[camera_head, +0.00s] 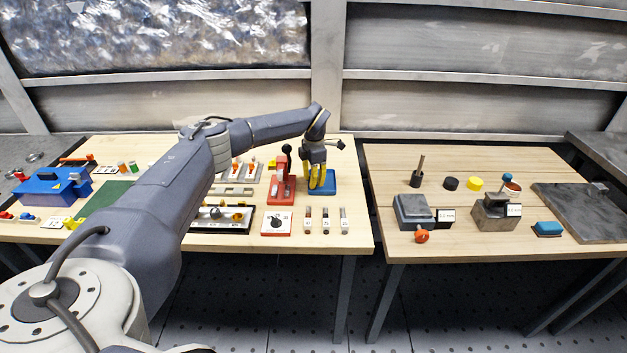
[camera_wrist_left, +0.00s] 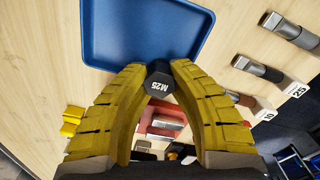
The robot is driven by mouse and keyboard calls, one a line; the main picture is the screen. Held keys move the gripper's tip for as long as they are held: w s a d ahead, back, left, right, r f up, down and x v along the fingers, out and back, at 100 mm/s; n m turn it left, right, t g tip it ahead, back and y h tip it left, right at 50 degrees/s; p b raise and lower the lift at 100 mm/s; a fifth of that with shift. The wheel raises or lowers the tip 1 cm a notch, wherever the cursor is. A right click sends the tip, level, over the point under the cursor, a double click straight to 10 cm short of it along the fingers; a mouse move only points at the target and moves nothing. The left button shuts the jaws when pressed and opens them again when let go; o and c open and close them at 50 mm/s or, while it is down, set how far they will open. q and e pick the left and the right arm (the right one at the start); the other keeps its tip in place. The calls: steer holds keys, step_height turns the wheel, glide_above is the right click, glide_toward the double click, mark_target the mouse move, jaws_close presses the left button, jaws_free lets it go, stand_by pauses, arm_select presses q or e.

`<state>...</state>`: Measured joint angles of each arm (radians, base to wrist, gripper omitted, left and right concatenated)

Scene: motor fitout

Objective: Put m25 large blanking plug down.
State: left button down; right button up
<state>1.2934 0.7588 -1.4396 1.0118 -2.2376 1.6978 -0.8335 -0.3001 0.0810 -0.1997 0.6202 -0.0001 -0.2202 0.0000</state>
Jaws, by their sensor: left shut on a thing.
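The M25 large blanking plug (camera_wrist_left: 159,82) is a black plug with white "M25" lettering on its face. My left gripper (camera_wrist_left: 158,72) is shut on it, with a yellow ribbed finger on each side. In the left wrist view the plug shows at the near edge of a blue tray (camera_wrist_left: 140,32); I cannot tell whether it touches the tray. In the head view the left gripper (camera_head: 317,178) points down at the blue tray (camera_head: 329,187), and the plug is too small to make out. My right gripper is in neither view.
A red press-like stand (camera_head: 282,190) is just left of the tray. Several small labelled cylinders (camera_head: 325,220) stand in front, beside a white-topped dial block (camera_head: 277,223). A gap separates the right table (camera_head: 470,238), which holds a grey block (camera_head: 412,211) and caps.

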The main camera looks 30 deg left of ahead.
arm_select(q)
steer(key=c, duration=1.2)
jaws_free()
steer(key=shift+f, duration=0.1)
steer(key=shift+c, duration=0.2)
step_height(320, 180, up, 12)
